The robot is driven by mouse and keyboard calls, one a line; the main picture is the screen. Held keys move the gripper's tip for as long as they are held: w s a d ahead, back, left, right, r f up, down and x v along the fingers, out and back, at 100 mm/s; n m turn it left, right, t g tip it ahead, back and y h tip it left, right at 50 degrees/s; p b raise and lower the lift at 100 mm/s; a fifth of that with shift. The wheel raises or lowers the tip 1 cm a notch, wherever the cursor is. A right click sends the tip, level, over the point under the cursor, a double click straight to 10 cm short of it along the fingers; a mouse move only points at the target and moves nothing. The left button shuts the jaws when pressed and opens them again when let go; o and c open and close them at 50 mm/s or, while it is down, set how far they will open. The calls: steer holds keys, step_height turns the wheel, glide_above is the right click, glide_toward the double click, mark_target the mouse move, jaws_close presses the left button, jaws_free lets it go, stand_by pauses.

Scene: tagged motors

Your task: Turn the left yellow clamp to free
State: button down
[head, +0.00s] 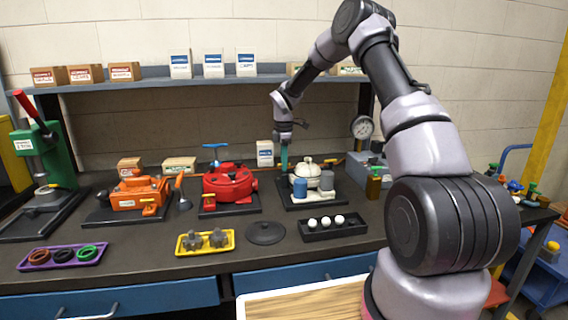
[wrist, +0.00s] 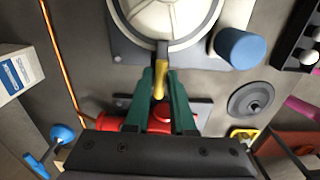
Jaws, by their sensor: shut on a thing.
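The white motor (head: 309,178) stands on a dark base plate on the bench. It also shows in the wrist view (wrist: 150,18) as a round white housing at the top. A yellow clamp (wrist: 161,72) sits at its near edge in the wrist view, by a dark metal block. My gripper (wrist: 161,88) is shut on the yellow clamp, its green fingers on either side. In the head view my gripper (head: 284,167) points down at the left side of the white motor, and the clamp is too small to make out there.
A blue cylinder (wrist: 240,47) stands close beside the white motor. The red motor (head: 228,186) is left of my gripper. A black tray of white balls (head: 333,227) and a dark round lid (head: 265,233) lie in front. The shelf (head: 160,82) runs behind.

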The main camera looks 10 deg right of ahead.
steer(key=m, duration=0.9)
steer(key=shift+m, duration=0.3)
steer(key=m, duration=0.3)
steer(key=shift+m, duration=2.5)
steer(key=c, duration=0.8)
jaws_free()
steer(key=shift+o, duration=0.2)
steer(key=shift+r, duration=0.1)
